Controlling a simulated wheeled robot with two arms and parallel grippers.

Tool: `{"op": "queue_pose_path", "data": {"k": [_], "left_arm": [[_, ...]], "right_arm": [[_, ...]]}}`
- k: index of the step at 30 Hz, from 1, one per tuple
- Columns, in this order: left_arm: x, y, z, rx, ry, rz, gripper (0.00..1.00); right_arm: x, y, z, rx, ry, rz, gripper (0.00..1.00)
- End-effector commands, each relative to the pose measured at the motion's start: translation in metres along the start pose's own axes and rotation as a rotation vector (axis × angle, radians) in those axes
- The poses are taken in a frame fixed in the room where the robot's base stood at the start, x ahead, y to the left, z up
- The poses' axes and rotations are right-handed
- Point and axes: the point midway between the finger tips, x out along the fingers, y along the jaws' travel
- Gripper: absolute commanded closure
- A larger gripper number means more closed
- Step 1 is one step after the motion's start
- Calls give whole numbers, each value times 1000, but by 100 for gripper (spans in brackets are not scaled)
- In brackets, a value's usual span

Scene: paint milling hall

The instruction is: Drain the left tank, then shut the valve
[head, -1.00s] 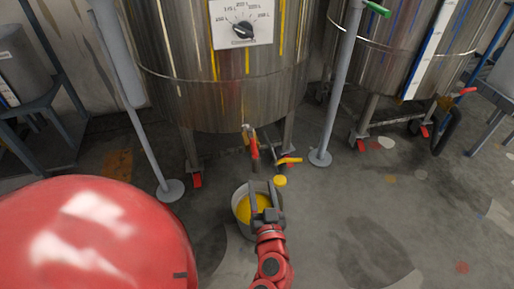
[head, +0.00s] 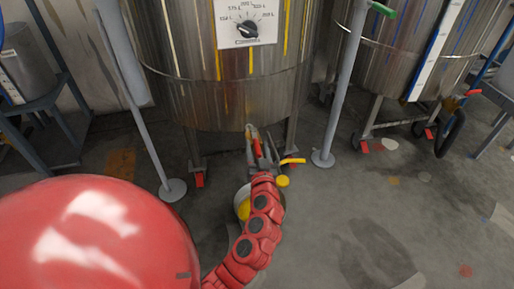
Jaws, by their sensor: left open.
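The left tank (head: 225,95) is a steel vessel with yellow and white drips and a dial plate (head: 247,25), at the top centre. Under its front, a red valve handle (head: 257,148) points downward at the outlet. My left gripper (head: 254,138) is open, with its fingers around or beside the red handle; I cannot tell whether they touch it. A yellow lever (head: 292,161) sticks out to the right of it. A bucket (head: 239,194) with yellow paint (head: 244,208) stands on the floor below, partly hidden by my left forearm. My right gripper is not in view.
A second steel tank (head: 400,45) on castors stands at the right, with a hose (head: 450,135) beside it. Grey posts (head: 340,90) with round feet flank the left tank. A blue-grey stand (head: 40,100) is at the far left.

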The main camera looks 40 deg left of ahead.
Motion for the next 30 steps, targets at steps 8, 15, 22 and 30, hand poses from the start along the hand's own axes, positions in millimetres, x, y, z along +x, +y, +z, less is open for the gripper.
{"op": "queue_pose_path", "data": {"k": [8,15,22,30], "left_arm": [[1,0,0,0,-1,0,49],[1,0,0,1,-1,0,92],[1,0,0,1,-1,0,100],[1,0,0,1,-1,0,100]], "right_arm": [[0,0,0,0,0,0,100],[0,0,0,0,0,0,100],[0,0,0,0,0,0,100],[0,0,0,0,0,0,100]]}}
